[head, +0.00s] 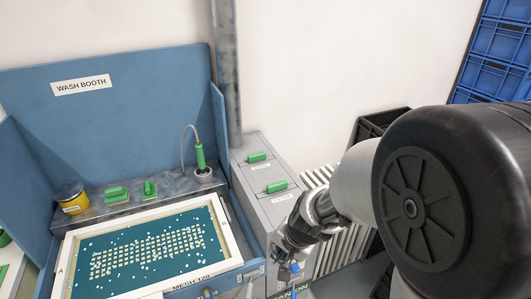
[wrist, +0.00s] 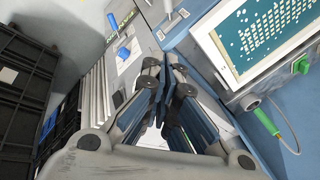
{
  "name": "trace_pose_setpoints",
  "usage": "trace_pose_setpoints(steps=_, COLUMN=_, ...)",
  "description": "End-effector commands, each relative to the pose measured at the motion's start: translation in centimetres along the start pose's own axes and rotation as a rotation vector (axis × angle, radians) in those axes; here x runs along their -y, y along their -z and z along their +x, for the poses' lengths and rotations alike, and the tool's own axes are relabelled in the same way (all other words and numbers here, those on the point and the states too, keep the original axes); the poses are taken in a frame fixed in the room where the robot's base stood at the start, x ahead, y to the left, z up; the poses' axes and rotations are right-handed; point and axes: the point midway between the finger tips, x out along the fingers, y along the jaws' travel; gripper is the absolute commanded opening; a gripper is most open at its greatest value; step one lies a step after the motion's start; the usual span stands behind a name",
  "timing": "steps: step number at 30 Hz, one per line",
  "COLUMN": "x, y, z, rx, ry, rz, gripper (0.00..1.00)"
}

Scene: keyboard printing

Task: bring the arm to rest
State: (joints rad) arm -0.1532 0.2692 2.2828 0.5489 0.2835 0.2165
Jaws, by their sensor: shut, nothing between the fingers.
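My gripper (head: 283,245) hangs beside the right side of the wash booth in the head view, with my arm reaching in from the right. In the wrist view its fingers (wrist: 170,75) are closed together with nothing between them. The fingertips are partly hidden by the arm links in the head view. The gripper is apart from the framed screen (head: 62,275), which lies in the wash booth (head: 110,90).
A grey cabinet (head: 262,205) with green handles stands right of the booth, close to my gripper. A metal post (head: 226,70) rises behind it. Black crates (wrist: 30,60) and blue crates (head: 495,40) stand to the side. A green-handled sprayer (head: 200,157) stands in the booth.

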Motion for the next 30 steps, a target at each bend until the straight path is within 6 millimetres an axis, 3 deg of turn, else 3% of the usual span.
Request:
trace_pose_setpoints(steps=1, x=0.1, y=-0.1, z=-2.6, rx=-0.012, ry=0.020, rz=-0.049, gripper=0.00)
trace_pose_setpoints(steps=6, x=-1.5, y=-1.8, z=-9.8, rx=-0.029, ry=0.030, rz=-0.230, gripper=0.00)
trace_pose_setpoints(steps=12, x=-5.6, y=-4.6, z=-16.7, rx=-0.076, ry=-0.020, rz=-0.422, gripper=0.00)
trace_pose_setpoints(steps=15, x=-8.1, y=-6.1, z=-19.2, rx=-0.102, ry=-0.062, rz=-0.497, gripper=0.00)
trace_pose_setpoints(steps=22, x=-12.4, y=-8.4, z=-22.1, rx=-0.140, ry=-0.149, rz=-0.591, gripper=0.00)
trace_pose_setpoints(steps=30, x=-12.5, y=-8.4, z=-22.2, rx=-0.140, ry=-0.151, rz=-0.592, gripper=0.00)
